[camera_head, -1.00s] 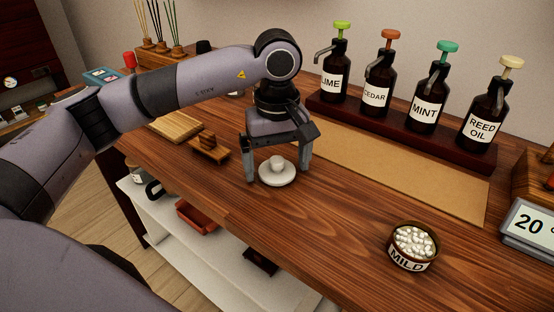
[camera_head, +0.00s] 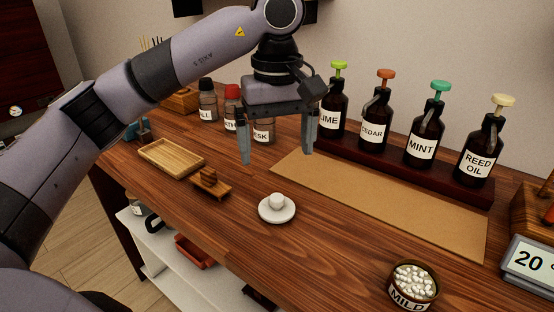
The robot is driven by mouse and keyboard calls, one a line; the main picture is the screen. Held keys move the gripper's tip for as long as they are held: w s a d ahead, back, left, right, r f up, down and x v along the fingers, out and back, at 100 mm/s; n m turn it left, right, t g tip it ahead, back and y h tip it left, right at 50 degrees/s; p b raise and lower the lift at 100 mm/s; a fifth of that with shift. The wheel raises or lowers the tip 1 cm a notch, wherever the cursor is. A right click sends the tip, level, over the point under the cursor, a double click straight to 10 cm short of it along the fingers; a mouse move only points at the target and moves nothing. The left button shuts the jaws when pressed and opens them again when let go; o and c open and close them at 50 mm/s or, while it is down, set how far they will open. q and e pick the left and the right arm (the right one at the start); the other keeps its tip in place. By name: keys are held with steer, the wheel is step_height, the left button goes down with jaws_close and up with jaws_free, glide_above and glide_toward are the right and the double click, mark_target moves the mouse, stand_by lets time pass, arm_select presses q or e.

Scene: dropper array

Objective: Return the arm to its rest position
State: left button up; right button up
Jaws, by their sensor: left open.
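My left gripper (camera_head: 277,158) is open and empty, raised above the wooden counter with its fingers pointing down. Its arm comes in from the left and bends at the top of the view. Below the gripper, a small white object (camera_head: 276,200) sits on a round white dish (camera_head: 264,214) on the counter, apart from the fingers. My right gripper is not in view.
Four pump bottles, LIME (camera_head: 332,110), CEDAR (camera_head: 374,128), MINT (camera_head: 423,141) and REED OIL (camera_head: 480,157), stand on a dark rack behind a tan mat (camera_head: 400,210). A MILD bowl (camera_head: 413,284), wooden tray (camera_head: 171,158) and labelled jars (camera_head: 264,132) also stand on the counter.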

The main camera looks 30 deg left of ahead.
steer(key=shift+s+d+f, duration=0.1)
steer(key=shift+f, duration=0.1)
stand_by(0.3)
